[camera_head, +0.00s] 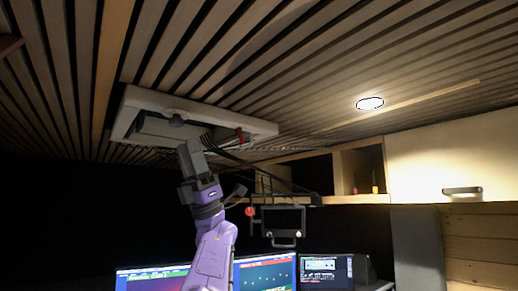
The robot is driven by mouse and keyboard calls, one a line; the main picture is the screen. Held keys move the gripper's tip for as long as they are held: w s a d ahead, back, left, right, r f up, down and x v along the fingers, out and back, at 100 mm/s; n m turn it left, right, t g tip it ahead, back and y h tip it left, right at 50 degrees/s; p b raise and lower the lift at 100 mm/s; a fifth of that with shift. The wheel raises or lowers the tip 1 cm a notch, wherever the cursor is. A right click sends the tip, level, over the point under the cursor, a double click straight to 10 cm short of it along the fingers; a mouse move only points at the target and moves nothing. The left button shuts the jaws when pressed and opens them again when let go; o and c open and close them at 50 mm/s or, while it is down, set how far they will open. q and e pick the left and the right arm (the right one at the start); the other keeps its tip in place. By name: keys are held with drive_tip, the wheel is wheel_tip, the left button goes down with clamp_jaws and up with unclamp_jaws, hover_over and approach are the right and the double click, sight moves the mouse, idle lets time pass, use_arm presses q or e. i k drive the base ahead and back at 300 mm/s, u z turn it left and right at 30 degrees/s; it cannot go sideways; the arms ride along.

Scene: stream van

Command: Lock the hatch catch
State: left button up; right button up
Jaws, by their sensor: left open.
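A white-framed hatch (122,122) is set in the slatted ceiling at the upper left. A grey rounded knob (176,121) sits near the middle of its front side, and a small red part (239,134) is near its right end. I cannot tell for sure which of them is the catch. My left gripper (188,148) is raised on my purple arm, just below the hatch and the knob. It is open, but its fingers overlap in this view. I cannot tell whether it touches the hatch. My right gripper is not in view.
A dark jointed arm with cables (265,172) and a small hanging screen (283,221) are right of my gripper. Lit monitors (265,272) stand below. An open shelf (345,172) and a pale cabinet (450,160) are at the right. A round lamp (370,103) lights the ceiling.

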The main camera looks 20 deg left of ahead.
sight(238, 131)
drive_tip(key=i, duration=0.95)
